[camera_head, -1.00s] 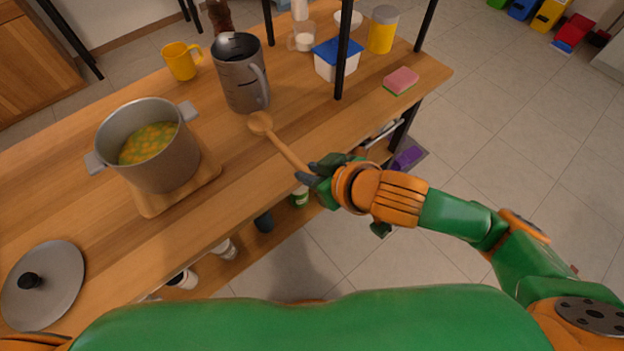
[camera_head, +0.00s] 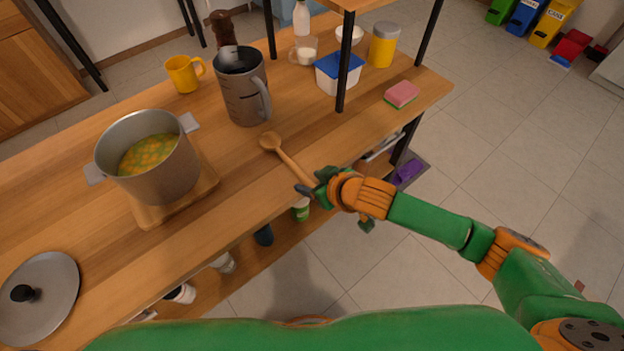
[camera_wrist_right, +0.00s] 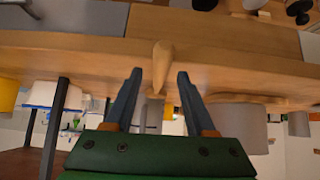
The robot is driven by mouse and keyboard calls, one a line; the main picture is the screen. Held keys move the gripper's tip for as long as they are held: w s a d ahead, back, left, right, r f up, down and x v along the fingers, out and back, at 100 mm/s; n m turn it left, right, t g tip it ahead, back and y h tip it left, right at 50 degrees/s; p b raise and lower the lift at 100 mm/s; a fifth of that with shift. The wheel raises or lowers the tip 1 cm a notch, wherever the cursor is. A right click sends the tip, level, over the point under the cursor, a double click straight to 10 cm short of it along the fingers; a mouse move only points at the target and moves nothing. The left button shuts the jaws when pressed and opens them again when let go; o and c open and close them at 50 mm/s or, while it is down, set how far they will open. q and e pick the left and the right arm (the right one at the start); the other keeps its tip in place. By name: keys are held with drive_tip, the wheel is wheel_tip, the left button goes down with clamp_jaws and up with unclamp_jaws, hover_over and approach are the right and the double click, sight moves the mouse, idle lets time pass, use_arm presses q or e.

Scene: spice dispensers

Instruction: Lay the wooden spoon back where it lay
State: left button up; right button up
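The wooden spoon (camera_head: 288,157) rests on the wooden worktop near its front edge, its bowl toward the grey measuring jug (camera_head: 243,88) and its handle toward my right gripper (camera_head: 308,188). In the right wrist view the fingers of my right gripper (camera_wrist_right: 158,88) are spread wide. The spoon's handle (camera_wrist_right: 162,65) shows between them, with a gap on each side. My right gripper is at the handle's end, by the worktop's front edge. My left gripper is not in view.
A pot of soup (camera_head: 150,165) stands on a wooden board at left, with a lid (camera_head: 40,295) nearer me. A yellow mug (camera_head: 184,74), a blue-lidded tub (camera_head: 338,72) and a pink sponge (camera_head: 401,94) stand farther off. A black shelf post (camera_head: 347,60) rises behind the spoon.

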drive_tip(key=p+v, duration=0.2)
drive_tip(key=v, duration=1)
drive_tip(key=w+d+f+m+h, duration=0.1)
drive_tip(key=w+d+f+m, duration=0.2)
drive_tip(key=f, duration=0.4)
drive_tip(key=w+d+f+m+h, duration=0.1)
drive_tip(key=w+d+f, duration=0.25)
drive_tip(key=f, duration=0.35)
drive_tip(key=s+d+f+h, duration=0.2)
drive_tip(key=s+d+f, duration=0.15)
drive_tip(key=f, duration=0.55)
drive_tip(key=s+d+f+m+g+h, duration=0.1)
drive_tip(key=s+d+f+g, duration=0.25)
drive_tip(key=s+f, duration=1.1)
drive_tip(key=s+a+f+g, duration=0.1)
drive_tip(key=s+g, duration=0.2)
drive_tip(key=s, duration=1.1)
drive_tip(key=shift+s+a+f, duration=0.25)
drive_tip(key=shift+s+f, duration=0.05)
drive_tip(key=shift+s, duration=0.1)
